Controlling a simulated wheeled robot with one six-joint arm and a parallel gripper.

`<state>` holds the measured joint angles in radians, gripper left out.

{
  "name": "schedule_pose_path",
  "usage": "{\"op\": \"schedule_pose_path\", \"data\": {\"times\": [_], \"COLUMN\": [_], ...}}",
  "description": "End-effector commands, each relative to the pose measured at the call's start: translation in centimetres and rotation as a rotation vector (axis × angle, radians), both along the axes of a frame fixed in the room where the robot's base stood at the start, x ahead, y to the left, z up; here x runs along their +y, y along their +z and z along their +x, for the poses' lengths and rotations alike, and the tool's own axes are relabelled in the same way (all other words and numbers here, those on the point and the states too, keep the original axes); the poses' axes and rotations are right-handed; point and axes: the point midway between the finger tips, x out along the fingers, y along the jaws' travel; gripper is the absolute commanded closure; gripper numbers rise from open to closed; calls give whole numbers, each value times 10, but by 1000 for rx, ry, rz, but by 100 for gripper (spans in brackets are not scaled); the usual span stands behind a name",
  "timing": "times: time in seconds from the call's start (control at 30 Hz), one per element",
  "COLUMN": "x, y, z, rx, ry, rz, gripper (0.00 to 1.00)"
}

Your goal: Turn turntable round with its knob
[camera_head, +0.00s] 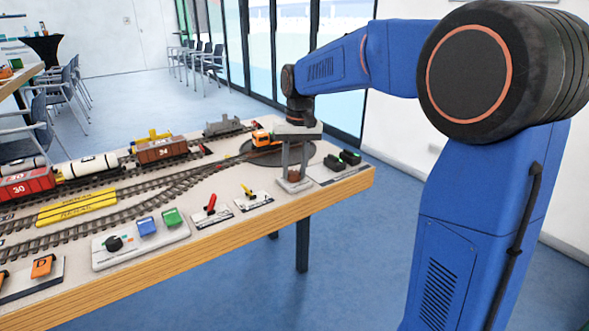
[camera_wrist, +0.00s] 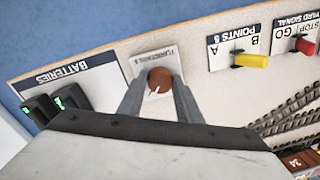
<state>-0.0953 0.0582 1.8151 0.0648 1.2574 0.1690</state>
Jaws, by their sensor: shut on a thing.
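The turntable (camera_head: 266,158) is a dark disc at the far right of the table in the head view, partly hidden behind my gripper. An orange locomotive (camera_head: 262,138) stands at its left side. The knob (camera_wrist: 159,79) is round and brown with a white mark, on a white plate labelled for the turntable. It also shows low between my fingers in the head view (camera_head: 294,174). My gripper (camera_wrist: 157,92) is over the knob from above, with one finger on each side, shut on it.
A batteries panel (camera_wrist: 68,88) with two black holders lies beside the knob plate. On the other side are a yellow points lever (camera_wrist: 250,60) and a red signal lever (camera_wrist: 304,46). Tracks with wagons (camera_head: 163,149) run behind. The table edge is close.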

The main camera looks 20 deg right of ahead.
Motion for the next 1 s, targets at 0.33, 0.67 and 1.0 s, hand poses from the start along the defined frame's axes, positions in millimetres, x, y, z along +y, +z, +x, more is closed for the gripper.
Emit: {"op": "schedule_pose_path", "data": {"times": [0.33, 0.67, 1.0], "x": [0, 0, 0], "y": [0, 0, 3], "z": [0, 0, 0], "rx": [-2, -1, -1], "ry": [-28, -27, -27], "rz": [0, 0, 0], "gripper": [91, 50, 50]}}
